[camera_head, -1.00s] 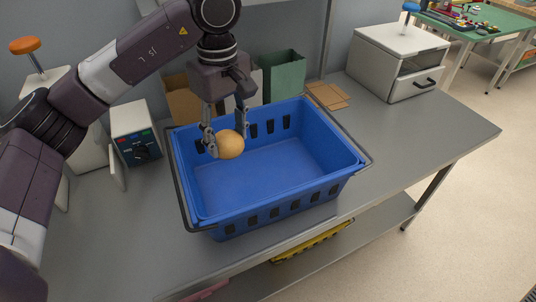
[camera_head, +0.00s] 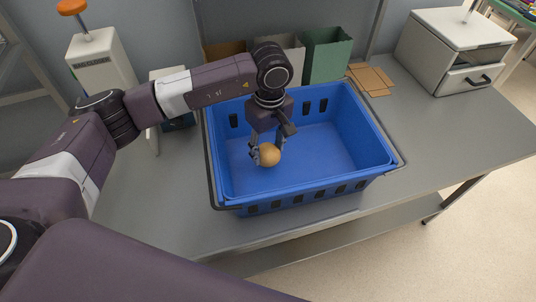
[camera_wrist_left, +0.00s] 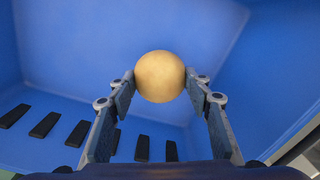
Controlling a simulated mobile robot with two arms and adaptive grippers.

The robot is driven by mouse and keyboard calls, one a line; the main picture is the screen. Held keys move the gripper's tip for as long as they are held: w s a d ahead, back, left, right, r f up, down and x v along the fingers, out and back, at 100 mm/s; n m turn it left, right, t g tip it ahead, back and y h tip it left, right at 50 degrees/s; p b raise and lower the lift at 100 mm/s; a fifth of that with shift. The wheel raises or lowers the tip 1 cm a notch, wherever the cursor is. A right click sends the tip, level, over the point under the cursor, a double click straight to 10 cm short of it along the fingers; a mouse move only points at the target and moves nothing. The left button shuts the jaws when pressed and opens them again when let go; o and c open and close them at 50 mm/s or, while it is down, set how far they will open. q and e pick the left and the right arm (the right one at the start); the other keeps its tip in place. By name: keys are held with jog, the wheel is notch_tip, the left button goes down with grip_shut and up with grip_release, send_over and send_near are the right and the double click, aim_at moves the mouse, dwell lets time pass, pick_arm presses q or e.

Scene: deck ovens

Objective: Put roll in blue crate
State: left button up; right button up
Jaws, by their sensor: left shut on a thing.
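The roll (camera_head: 269,155) is round and golden-brown. My left gripper (camera_head: 266,150) is shut on it and points down inside the blue crate (camera_head: 325,150). In the left wrist view the roll (camera_wrist_left: 160,76) sits between the two fingertips (camera_wrist_left: 160,84), with the crate's blue floor and slotted wall (camera_wrist_left: 60,128) around it. The crate stands open on the grey table, and no other thing shows inside it. Whether the roll touches the crate floor I cannot tell. My right gripper is not in view.
Behind the crate stand a green paper bag (camera_head: 327,52), a pale bag and a brown bag. Flat brown cardboard pieces (camera_head: 370,79) lie beside them. A white box with a drawer (camera_head: 458,50) stands at the back right. The grey table (camera_head: 455,130) is clear to the right.

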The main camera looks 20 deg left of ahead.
aim_at(268, 159)
pick_arm(q)
jog(key=shift+f, duration=0.25)
jog(key=shift+s+f, duration=0.1)
jog(key=shift+f, duration=0.25)
notch_tip(268, 159, down, 3)
jog(key=shift+r+p, duration=0.2)
jog(key=shift+p, duration=0.45)
jog(key=shift+f, duration=0.4)
jog(key=shift+f+b, duration=0.15)
jog(key=shift+b, duration=0.15)
jog(key=o, duration=1.1)
jog(key=shift+o, duration=0.2)
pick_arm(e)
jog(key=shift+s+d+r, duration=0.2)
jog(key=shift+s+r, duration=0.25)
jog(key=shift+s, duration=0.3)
pick_arm(q)
jog(key=shift+r, duration=0.2)
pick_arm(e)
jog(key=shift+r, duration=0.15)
